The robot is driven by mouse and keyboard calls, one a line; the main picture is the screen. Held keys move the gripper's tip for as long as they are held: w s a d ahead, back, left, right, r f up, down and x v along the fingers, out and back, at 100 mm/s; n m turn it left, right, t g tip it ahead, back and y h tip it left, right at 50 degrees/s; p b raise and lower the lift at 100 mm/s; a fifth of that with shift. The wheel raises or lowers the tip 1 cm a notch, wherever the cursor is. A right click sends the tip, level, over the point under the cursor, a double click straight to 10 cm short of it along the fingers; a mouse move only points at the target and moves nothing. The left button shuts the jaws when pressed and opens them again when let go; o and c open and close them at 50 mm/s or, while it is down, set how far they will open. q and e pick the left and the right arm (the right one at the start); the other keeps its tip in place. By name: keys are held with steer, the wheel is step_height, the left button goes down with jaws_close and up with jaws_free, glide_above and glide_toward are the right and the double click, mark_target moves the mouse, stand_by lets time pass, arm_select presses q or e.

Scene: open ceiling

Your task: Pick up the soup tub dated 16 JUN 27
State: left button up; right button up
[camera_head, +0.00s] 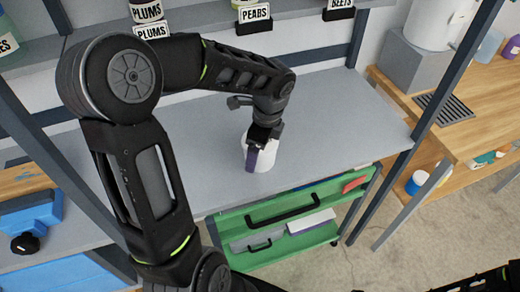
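A white tub (266,158) with a purple patch on its side stands on the grey shelf, near its front edge. No date can be read on it from here. My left arm reaches over from the left, and my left gripper (262,137) points down at the tub's top. The gripper covers the upper part of the tub. I cannot tell whether its fingers are around the tub, touching it or just above it. Dark parts of my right arm show at the bottom right corner; its gripper is not in view.
Jars labelled PLUMS (148,12), PEABS (254,14) and BEETS (340,6) stand on the shelf above. A green cart (225,226) is below the grey shelf (340,115). Blue boxes (30,215) are at left, a wooden counter (480,135) at right. The shelf's right half is clear.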

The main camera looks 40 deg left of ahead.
arm_select(q)
steer(key=c, duration=1.4)
steer(key=shift+r, duration=0.15)
step_height(320, 180, up, 10)
steer(key=shift+f+b, duration=0.1)
steer(key=shift+b, duration=0.25)
